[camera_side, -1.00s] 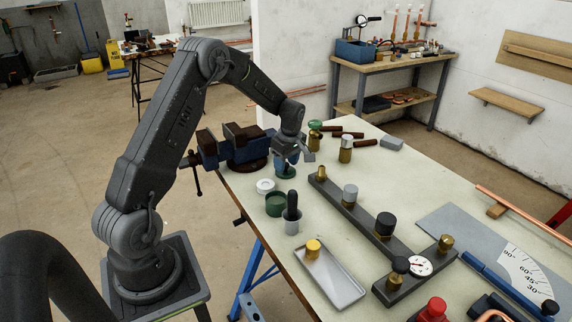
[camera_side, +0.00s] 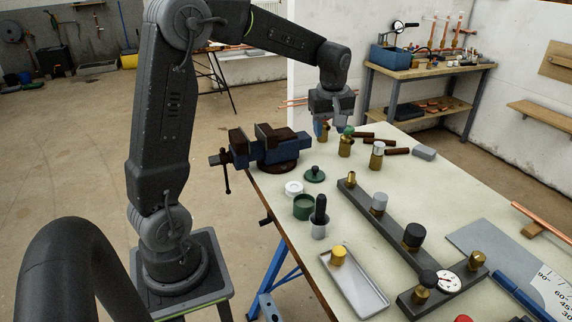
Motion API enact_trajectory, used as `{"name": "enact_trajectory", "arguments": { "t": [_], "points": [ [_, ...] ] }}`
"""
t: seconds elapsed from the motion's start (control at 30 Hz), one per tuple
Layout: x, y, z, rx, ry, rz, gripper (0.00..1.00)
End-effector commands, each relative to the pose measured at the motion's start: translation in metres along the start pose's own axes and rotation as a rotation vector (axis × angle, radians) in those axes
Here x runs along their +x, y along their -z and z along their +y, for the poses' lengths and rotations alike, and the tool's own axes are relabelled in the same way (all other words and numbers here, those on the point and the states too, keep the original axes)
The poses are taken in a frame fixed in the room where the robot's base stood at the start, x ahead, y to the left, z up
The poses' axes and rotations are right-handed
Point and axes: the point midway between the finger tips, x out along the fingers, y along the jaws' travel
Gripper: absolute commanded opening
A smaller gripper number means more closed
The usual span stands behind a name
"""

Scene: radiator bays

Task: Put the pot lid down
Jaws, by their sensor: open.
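The pot lid (camera_side: 314,176), a green disc with a dark knob, lies flat on the bench top. It is between the vise and the dark valve bar. The green pot (camera_side: 304,208) stands uncovered in front of it, apart from the lid. My gripper (camera_side: 336,126) is open and away from the lid, behind it and higher in the picture. It is close to a green-capped brass valve (camera_side: 345,147); I cannot tell whether it touches it. The fingers are small and partly overlap the brass parts there.
A blue vise (camera_side: 268,148) stands at the bench's left edge. A white ring (camera_side: 293,188), a grey cup with a black handle (camera_side: 319,222) and a grey tray (camera_side: 354,282) are near the pot. The valve bar (camera_side: 385,222) crosses the middle.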

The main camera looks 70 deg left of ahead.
Motion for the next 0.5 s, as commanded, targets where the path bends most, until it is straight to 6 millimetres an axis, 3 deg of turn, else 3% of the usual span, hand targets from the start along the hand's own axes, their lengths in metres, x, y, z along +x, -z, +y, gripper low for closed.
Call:
{"name": "enact_trajectory", "arguments": {
  "t": [0.03, 0.2, 0.33, 0.5],
  "points": [
    [-0.020, -0.022, -0.009, 0.108, -0.040, 0.011, 0.49],
    [-0.062, -0.088, -0.048, 0.482, -0.152, 0.054, 0.49],
    [-0.079, -0.132, -0.086, 0.764, -0.237, 0.105, 0.49],
    [-0.082, -0.175, -0.132, 1.081, -0.327, 0.180, 0.49]
  ]
}}
